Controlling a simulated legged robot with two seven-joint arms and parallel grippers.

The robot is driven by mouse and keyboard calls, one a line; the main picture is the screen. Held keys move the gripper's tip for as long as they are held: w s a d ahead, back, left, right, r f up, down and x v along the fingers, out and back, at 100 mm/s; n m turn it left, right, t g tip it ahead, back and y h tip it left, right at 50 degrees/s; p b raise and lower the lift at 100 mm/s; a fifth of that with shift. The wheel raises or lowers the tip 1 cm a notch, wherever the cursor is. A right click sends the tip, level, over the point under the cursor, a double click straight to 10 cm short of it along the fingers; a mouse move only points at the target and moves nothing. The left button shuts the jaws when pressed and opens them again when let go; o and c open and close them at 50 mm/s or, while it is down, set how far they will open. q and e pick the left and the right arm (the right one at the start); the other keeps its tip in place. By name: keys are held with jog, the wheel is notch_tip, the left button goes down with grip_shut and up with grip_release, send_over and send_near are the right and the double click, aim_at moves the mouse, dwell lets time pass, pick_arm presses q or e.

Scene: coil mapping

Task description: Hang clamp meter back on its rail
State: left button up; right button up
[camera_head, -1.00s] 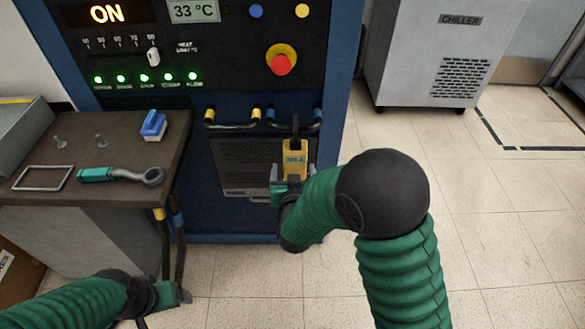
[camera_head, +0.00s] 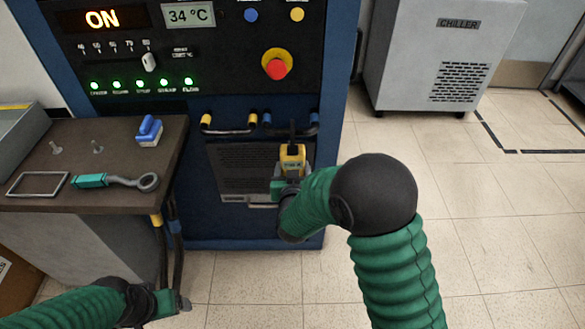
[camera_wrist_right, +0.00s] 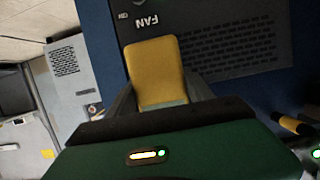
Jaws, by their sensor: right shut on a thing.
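The yellow clamp meter (camera_head: 292,158) is upright in front of the blue cabinet's lower part, its dark top pointing up. My right gripper (camera_head: 288,182) is shut on its lower end. In the head view the dark top overlaps the right-hand dark bar (camera_head: 275,130) on the cabinet; I cannot tell whether they touch or whether this bar is the rail. The right wrist view shows the meter's plain yellow back (camera_wrist_right: 156,72) between the fingers, near the vented panel. My left gripper (camera_head: 172,302) is low beside the side table, its jaw state unclear.
A red knob (camera_head: 277,68) is above the meter. A chiller (camera_head: 440,60) stands at back right. Floor at right is clear.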

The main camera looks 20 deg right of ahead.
aim_at(292, 163)
jog(key=shift+a+r, duration=0.1)
grip_shut()
jog(key=shift+r+p, duration=1.65)
jog(key=s+a, duration=0.2)
jog(key=s, duration=0.5)
jog(key=shift+p, duration=0.4)
jog(key=shift+s, duration=0.1)
